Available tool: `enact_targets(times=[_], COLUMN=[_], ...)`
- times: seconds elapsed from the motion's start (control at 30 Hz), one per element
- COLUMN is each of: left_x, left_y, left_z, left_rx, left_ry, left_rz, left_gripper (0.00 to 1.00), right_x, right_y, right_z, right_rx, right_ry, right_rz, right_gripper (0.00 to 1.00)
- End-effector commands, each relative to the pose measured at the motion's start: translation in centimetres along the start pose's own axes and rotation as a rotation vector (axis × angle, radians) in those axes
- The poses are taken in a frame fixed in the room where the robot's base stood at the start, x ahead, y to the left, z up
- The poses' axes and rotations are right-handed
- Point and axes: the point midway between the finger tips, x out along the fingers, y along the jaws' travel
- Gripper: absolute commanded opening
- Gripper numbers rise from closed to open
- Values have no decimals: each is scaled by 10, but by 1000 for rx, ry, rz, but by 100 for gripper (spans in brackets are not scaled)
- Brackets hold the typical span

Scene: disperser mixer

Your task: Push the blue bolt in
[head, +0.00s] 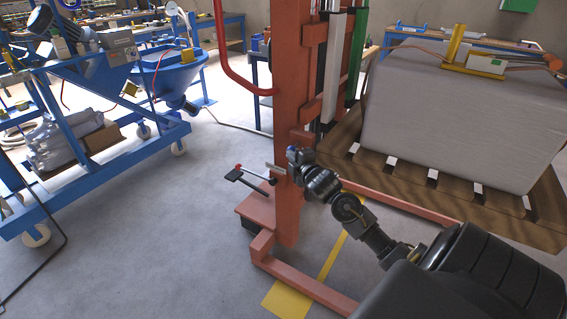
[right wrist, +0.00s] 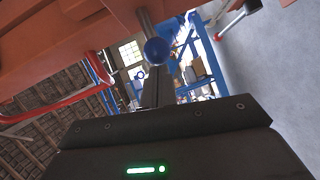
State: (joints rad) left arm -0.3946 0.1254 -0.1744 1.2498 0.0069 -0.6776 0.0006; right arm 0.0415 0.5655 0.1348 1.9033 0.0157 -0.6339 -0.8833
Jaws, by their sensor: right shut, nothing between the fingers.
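The blue bolt has a round blue head on a grey metal shaft. In the right wrist view the blue bolt (right wrist: 157,51) sticks out from the orange frame, just beyond my fingertips. In the head view a small bit of blue at the mast marks the bolt (head: 291,150), mostly hidden by my gripper. My right gripper (head: 298,157) is at the orange mast of the lifter (head: 287,95), shut with nothing in it. Its fingers (right wrist: 158,88) point at the blue head in the right wrist view; whether they touch it I cannot tell. My left gripper is not in view.
A pallet (head: 415,180) with a large wrapped block (head: 460,120) stands right of the mast. A lever with a red tip (head: 238,168) and pedal lie left of it. The blue mixer cart (head: 150,135) stands at left. The floor between is clear except for a hose.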

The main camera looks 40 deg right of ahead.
Motion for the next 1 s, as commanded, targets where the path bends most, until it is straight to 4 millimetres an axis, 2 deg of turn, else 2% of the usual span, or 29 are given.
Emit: enact_targets(times=[0.43,0.53,0.63,0.8,1.0], left_x=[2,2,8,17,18], left_y=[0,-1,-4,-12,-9], left_z=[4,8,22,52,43], left_rx=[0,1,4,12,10], left_ry=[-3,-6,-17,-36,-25], left_rz=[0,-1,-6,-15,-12], left_gripper=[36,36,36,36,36], right_x=[2,-1,-7,-25,-74], right_y=[3,4,4,3,-1], right_z=[6,1,-10,-37,-32], right_rx=[4,3,4,1,-2], right_ry=[-9,-8,-2,10,6], right_rz=[5,4,3,-2,-2], right_gripper=[0,0,0,0,0])
